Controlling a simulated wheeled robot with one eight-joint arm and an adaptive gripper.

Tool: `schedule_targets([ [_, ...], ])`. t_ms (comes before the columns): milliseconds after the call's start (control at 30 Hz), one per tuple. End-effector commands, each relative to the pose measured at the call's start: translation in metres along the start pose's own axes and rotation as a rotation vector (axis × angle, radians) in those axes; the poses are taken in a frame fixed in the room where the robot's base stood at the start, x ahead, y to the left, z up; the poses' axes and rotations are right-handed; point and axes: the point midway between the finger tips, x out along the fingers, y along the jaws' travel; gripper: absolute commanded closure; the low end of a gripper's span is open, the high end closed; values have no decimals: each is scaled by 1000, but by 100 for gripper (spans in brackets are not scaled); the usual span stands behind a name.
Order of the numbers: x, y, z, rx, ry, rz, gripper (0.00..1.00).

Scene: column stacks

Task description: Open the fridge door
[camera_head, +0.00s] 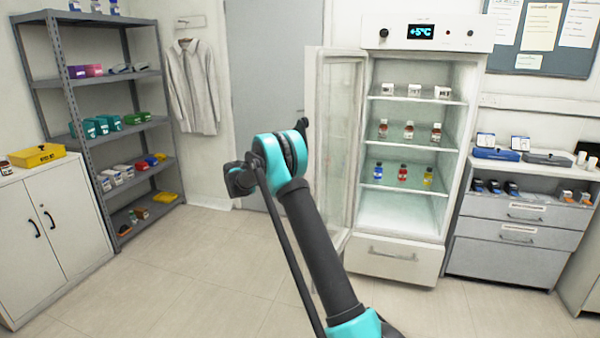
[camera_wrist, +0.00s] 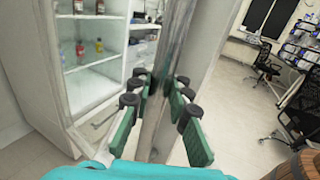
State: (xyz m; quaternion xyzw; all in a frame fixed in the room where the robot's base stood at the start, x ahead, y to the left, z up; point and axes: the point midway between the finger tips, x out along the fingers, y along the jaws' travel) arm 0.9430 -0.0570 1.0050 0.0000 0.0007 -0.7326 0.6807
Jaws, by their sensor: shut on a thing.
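The white fridge (camera_head: 445,190) stands against the back wall with a +5°C display. Its glass-panelled door (camera_head: 338,140) is swung well out to the left, and the shelves inside are exposed. In the wrist view, the door (camera_wrist: 192,70) shows nearly edge-on, and my gripper (camera_wrist: 160,95) has its fingers on either side of a grey upright part at the door edge, shut on it. This part looks like the door handle (camera_wrist: 155,118). In the head view my arm hides the gripper's fingertips. The fridge interior (camera_wrist: 90,50) lies to the left in the wrist view.
Small bottles (camera_head: 403,174) and boxes stand on the fridge shelves. A grey drawer cabinet (camera_head: 515,235) is right of the fridge. A grey rack (camera_head: 110,120) and white cupboard (camera_head: 50,220) stand left. The floor (camera_head: 190,270) between them is clear.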

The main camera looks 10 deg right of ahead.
Motion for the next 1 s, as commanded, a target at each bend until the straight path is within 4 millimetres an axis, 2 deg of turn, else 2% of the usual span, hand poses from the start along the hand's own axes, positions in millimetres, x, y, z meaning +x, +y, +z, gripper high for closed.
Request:
schedule_targets([
  [233, -4, -2, 0, 0, 0, -1, 100],
  [267, -4, -2, 0, 0, 0, -1, 84],
  [400, -3, -2, 0, 0, 0, -1, 66],
  [467, -2, -1, 0, 0, 0, -1, 61],
  [767, -1, -1, 2, 0, 0, -1, 61],
  [867, 0, -1, 9, 0, 0, -1, 61],
  [1000, -1, -1, 31, 0, 0, 0, 61],
])
